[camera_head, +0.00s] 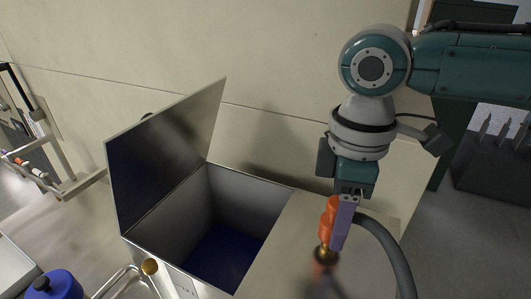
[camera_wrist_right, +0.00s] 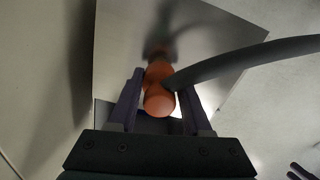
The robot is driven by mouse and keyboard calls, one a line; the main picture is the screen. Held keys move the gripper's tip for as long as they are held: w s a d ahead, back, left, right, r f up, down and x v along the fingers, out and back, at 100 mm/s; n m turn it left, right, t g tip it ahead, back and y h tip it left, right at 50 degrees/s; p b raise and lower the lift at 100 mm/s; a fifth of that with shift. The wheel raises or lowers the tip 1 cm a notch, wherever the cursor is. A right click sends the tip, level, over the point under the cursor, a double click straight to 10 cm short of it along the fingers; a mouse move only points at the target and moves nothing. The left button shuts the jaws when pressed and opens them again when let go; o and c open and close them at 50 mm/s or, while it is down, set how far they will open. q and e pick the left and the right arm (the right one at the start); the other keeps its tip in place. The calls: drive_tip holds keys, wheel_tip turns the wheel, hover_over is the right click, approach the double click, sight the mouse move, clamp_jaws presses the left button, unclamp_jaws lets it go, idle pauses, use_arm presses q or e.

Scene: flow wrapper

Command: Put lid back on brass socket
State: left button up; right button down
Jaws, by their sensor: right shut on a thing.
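My right gripper (camera_head: 337,236) is shut on an orange, rounded piece (camera_head: 327,217) above the metal top at the right of the steel box. In the right wrist view the orange piece (camera_wrist_right: 159,88) sits between the two purple fingers of the gripper (camera_wrist_right: 160,92). A brass part (camera_head: 324,251) shows at the lower end of the orange piece, close to the metal top. I cannot tell whether the brass is the socket or part of the held piece, or whether they touch. No separate small lid can be made out. My left gripper is out of view.
A dark hose (camera_head: 388,247) curves down at the right of the gripper and passes by the orange piece. The steel box (camera_head: 185,207) stands open, its hinged cover (camera_head: 165,155) raised. A blue container (camera_head: 52,286) is at the lower left. A wall stands behind.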

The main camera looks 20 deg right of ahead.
idle(0.3)
drive_tip(key=shift+p, duration=0.35)
idle(0.5)
drive_tip(key=shift+c, duration=1.3)
unclamp_jaws()
drive_tip(key=shift+o, duration=1.3)
wheel_tip(320, 180, up, 7)
drive_tip(key=p, duration=0.8)
